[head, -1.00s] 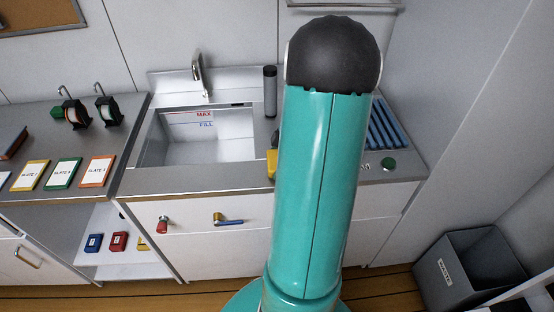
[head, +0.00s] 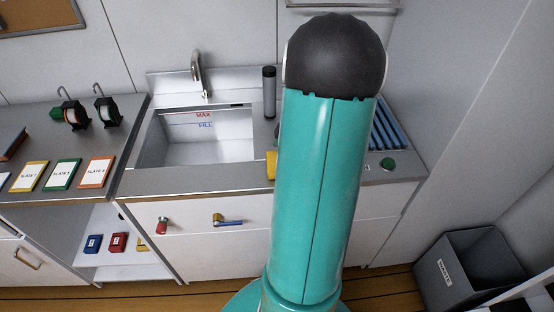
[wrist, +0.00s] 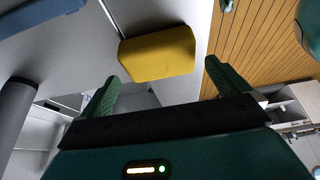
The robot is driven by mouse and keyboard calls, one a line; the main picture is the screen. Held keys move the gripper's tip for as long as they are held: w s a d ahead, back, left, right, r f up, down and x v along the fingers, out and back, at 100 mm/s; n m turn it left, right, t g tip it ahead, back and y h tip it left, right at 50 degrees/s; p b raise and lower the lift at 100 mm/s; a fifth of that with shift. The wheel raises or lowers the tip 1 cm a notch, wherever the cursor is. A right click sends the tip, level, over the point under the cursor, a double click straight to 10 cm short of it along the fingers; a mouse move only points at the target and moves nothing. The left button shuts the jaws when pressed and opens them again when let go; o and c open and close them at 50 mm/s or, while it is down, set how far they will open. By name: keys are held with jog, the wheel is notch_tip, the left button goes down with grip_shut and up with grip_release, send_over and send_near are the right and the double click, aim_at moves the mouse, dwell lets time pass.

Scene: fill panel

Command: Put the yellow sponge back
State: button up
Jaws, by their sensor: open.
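The yellow sponge (wrist: 157,55) lies on the grey counter near its front edge, just beyond my fingertips in the wrist view. My gripper (wrist: 167,82) is open, with its two green fingers spread about as wide as the sponge and nothing between them. In the head view only the left end of the sponge (head: 271,166) shows, right of the sink. My own arm hides the rest of it and my gripper there.
The sink basin (head: 205,150) is left of the sponge. A dark upright cylinder (head: 269,92) stands behind it and also shows in the wrist view (wrist: 14,112). A blue slatted rack (head: 385,130) and a green button (head: 388,165) are to the right.

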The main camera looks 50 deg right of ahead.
jog(key=v, duration=0.8)
jog(key=shift+r, duration=0.3)
jog(key=w+a+r+m+h, duration=0.1)
jog(key=w+a+r+m, duration=0.2)
jog(key=a, duration=0.7)
jog(key=w+a+r+h, duration=0.1)
jog(key=w+a+r, duration=0.3)
jog(key=a, duration=0.5)
jog(key=s+a+r+m+t, duration=0.1)
jog(key=s+a+r+m, duration=0.1)
jog(key=a, duration=0.8)
jog(key=s+a+r+m+t+h, duration=0.1)
jog(key=s+a+r+m, duration=0.1)
jog(key=a, duration=0.7)
jog(key=shift+s+a+m, duration=0.35)
jog(key=shift+s+m, duration=0.25)
jog(key=shift+s, duration=0.7)
